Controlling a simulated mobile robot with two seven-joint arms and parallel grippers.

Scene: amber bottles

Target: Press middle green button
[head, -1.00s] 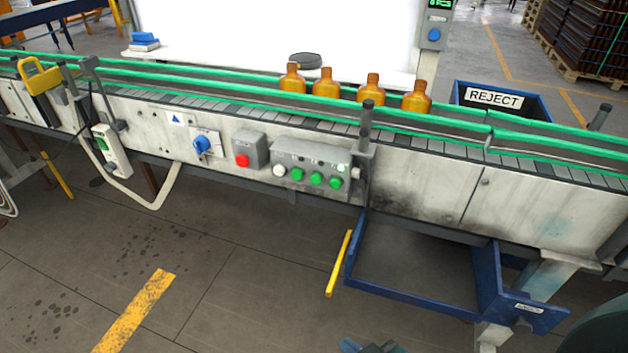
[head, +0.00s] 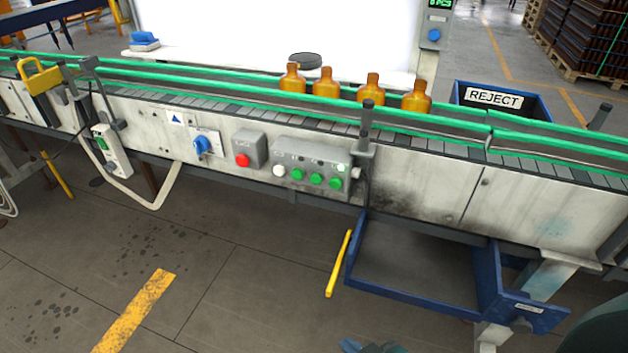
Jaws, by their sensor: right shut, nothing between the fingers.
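A grey control box (head: 311,167) is fixed to the front of the conveyor. It carries a white button (head: 279,171) at the left and three green buttons in a row. The middle green button (head: 316,179) sits between the left green button (head: 297,174) and the right green button (head: 336,183). Nothing covers them. My right gripper (head: 371,347) shows only as a small dark and blue part at the bottom edge, well below the box and apart from it. It is shut and empty; its fingertips are hard to make out. My left gripper is out of view.
A red button box (head: 248,148) and a blue rotary switch (head: 202,145) are left of the control box. A grey post (head: 366,130) stands close at its right. Several amber bottles (head: 325,84) stand on the conveyor.

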